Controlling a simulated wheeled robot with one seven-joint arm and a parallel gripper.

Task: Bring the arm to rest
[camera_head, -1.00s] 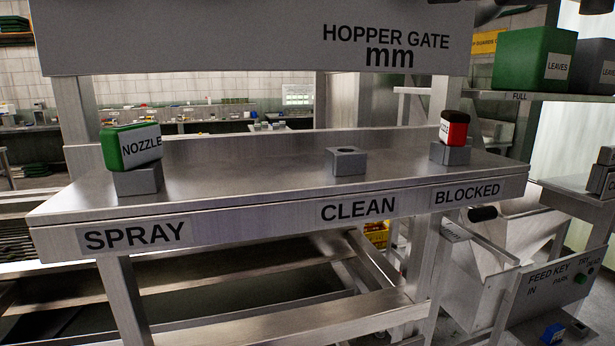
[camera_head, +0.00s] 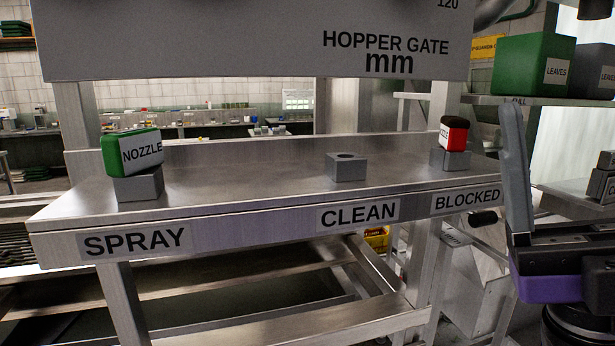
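My gripper (camera_head: 518,170) shows at the right edge of the head view, in front of the right end of the steel shelf. One long grey finger points up, and a dark body with a purple part (camera_head: 548,284) lies below it. Only one finger is clear, so I cannot tell whether the gripper is open or shut. I see nothing held against the visible finger. Part of my dark arm shows at the lower right.
The steel shelf (camera_head: 250,185) bears a green nozzle block (camera_head: 130,151) on the SPRAY holder, an empty CLEAN holder (camera_head: 346,167) and a red, black-topped nozzle block (camera_head: 454,134) on the BLOCKED holder. Green and grey LEAVES bins (camera_head: 532,64) stand behind the gripper.

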